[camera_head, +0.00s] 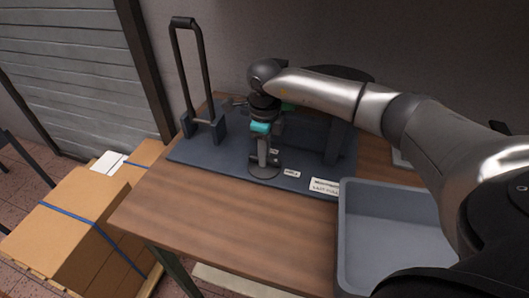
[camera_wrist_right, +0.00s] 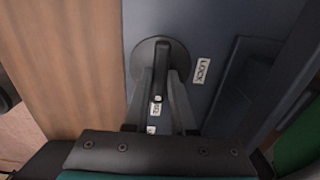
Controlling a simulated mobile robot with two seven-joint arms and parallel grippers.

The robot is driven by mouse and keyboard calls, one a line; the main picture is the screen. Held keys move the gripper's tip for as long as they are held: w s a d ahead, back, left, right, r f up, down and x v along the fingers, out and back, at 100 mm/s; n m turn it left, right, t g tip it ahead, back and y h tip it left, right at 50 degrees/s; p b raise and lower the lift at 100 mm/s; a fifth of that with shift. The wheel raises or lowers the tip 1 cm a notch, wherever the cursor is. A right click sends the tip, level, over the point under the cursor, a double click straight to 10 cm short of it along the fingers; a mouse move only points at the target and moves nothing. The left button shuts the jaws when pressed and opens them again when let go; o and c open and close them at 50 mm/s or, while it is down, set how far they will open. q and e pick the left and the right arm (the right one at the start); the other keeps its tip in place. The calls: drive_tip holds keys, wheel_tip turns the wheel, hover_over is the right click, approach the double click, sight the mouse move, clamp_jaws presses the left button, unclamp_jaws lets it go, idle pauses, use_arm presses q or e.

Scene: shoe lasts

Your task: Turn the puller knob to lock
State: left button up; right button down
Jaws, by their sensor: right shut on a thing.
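The puller knob (camera_head: 264,173) is a dark round disc with a raised bar handle, on the front of the blue-grey base plate (camera_head: 215,153). In the right wrist view the knob (camera_wrist_right: 161,62) has its bar pointing down the picture, toward the gripper. A white LOCK label (camera_wrist_right: 201,70) lies to the right of the disc. My right gripper (camera_head: 263,158) reaches down from above, its two fingers shut on the knob's bar; the fingers (camera_wrist_right: 160,88) flank the bar in the wrist view. A second label between the fingers is partly hidden. My left gripper is not in view.
A tall black handle frame (camera_head: 188,70) stands at the plate's left. A grey tray (camera_head: 375,240) sits on the wooden table (camera_head: 220,225) at front right. Strapped cardboard boxes (camera_head: 75,225) stand left of the table. The table's front left is clear.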

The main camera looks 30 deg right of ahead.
drive_tip(key=shift+n, duration=0.3)
drive_tip(key=n+b, duration=0.1)
drive_tip(key=n, duration=0.3)
drive_tip(key=shift+n, duration=0.3)
drive_tip(key=n+b, duration=0.1)
drive_tip(key=n, duration=0.7)
drive_tip(key=shift+b, duration=0.35)
drive_tip(key=n, duration=0.3)
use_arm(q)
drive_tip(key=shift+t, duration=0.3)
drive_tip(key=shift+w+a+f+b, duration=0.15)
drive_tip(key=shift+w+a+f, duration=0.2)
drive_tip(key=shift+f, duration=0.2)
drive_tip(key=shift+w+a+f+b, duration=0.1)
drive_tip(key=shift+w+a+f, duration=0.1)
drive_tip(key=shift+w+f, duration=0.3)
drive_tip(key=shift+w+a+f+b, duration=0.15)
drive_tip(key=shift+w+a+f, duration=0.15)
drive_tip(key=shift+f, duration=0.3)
use_arm(e)
drive_tip(key=shift+n, duration=0.9)
